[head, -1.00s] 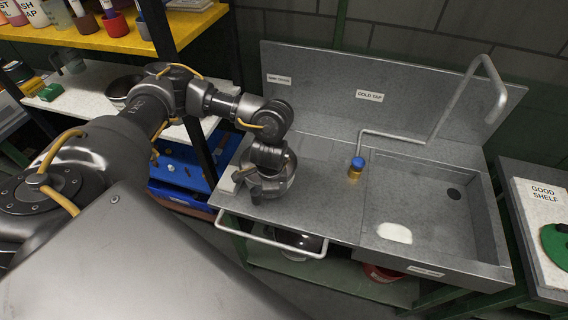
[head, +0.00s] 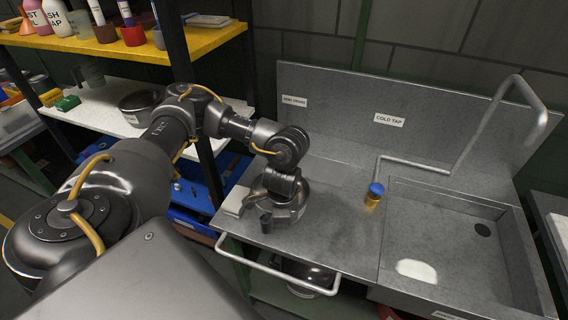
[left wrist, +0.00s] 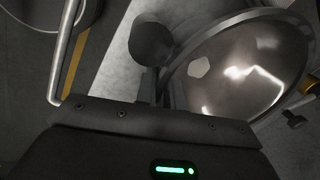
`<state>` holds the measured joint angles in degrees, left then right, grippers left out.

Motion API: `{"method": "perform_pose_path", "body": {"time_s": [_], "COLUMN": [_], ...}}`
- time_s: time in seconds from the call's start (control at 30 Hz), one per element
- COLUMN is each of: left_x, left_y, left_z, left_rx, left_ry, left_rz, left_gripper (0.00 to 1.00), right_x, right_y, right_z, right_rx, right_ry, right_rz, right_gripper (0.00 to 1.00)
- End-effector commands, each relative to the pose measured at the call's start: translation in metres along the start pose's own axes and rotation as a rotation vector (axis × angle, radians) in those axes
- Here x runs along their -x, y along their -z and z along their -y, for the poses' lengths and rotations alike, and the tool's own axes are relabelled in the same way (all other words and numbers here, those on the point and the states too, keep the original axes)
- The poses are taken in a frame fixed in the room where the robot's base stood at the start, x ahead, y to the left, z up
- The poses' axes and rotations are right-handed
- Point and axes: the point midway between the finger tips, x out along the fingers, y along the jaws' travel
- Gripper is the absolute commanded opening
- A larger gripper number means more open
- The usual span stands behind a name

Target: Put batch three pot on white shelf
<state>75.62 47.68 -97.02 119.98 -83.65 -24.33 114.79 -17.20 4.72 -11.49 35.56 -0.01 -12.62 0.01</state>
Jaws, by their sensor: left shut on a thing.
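A shiny metal pot (head: 291,209) is at the left front of the steel sink unit's drainboard. My left gripper (head: 263,213) is at its left side, shut on it. The picture does not clearly show whether the pot touches the drainboard. The white shelf (head: 105,118) is at the left, under a yellow shelf, and bears another dark, shiny pot (head: 141,106). My right gripper is not in view.
The yellow shelf (head: 140,52) with bottles and cups hangs above the white one. A black post (head: 180,50) stands between the shelves and the sink unit. A tap with a blue knob (head: 376,189) and a basin (head: 440,240) are to the right. A rail (head: 270,268) runs along the drainboard's front.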

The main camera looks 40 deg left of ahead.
Motion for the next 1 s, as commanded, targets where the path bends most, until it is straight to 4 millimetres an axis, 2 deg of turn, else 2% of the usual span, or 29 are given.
{"method": "perform_pose_path", "body": {"time_s": [0.33,0.37,0.53,0.83,1.0], "left_x": [-0.001,-0.002,-0.001,0.001,0.02], "left_y": [0.0,0.0,0.0,0.001,0.002], "left_z": [0.0,0.0,0.0,0.001,0.002], "left_rx": [0.001,0.001,0.0,0.0,-0.003], "left_ry": [0.001,0.0,0.0,0.001,0.004], "left_rz": [-0.001,0.001,0.0,-0.001,-0.004], "left_gripper": [0.0,0.11,0.32,0.32,0.32], "right_x": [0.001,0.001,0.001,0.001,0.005], "right_y": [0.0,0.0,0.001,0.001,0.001], "right_z": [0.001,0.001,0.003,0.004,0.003], "right_rx": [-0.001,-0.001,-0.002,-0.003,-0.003], "right_ry": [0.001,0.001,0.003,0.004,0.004], "right_rz": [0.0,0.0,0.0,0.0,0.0], "right_gripper": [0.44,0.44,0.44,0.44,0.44]}}
